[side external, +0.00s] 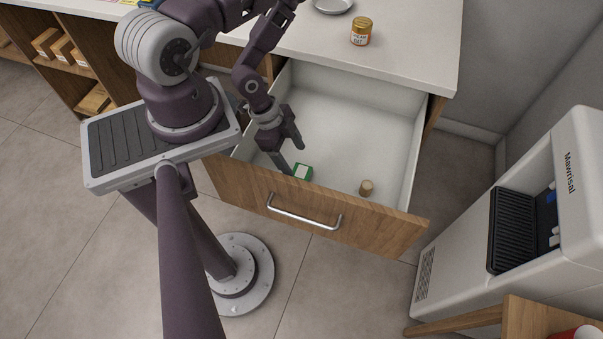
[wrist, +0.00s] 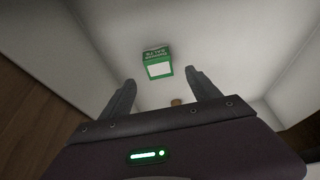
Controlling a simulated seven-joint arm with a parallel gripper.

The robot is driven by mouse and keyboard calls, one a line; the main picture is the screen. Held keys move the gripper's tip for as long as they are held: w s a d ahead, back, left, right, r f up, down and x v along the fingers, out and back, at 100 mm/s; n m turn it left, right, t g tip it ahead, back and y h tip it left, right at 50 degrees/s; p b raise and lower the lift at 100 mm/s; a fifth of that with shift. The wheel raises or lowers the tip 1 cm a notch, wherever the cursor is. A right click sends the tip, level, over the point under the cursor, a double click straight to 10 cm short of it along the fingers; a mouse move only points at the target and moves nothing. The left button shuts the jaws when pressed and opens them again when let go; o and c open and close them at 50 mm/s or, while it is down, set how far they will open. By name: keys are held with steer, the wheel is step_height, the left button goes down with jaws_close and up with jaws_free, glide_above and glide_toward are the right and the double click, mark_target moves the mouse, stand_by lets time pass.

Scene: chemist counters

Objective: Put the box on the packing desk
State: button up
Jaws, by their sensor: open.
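The box (side external: 303,172) is small and green with a white label, and lies in the open drawer (side external: 330,115) close to its front panel. In the wrist view the green box (wrist: 158,65) shows lettering and a white patch, just past and between my fingertips. My gripper (side external: 292,158) points down into the drawer beside the box, at its left. The fingers (wrist: 160,80) are apart with nothing held between them. I cannot tell from the frames which surface is the packing desk.
A small brown bottle or cork (side external: 366,187) stands in the drawer to the right of the box. A jar with a gold lid (side external: 361,32) and a metal dish (side external: 334,5) are on the white counter (side external: 410,40). A white machine (side external: 450,235) and wooden furniture (side external: 530,318) stand at right.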

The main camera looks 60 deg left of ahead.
mark_target(301, 172)
steer(key=shift+s+d+f, duration=0.15)
steer(key=shift+d+f, duration=0.15)
steer(key=shift+f, duration=0.1)
steer(key=x, duration=0.6)
steer(key=shift+w+f, duration=0.25)
steer(key=shift+w, duration=0.05)
jaws_close()
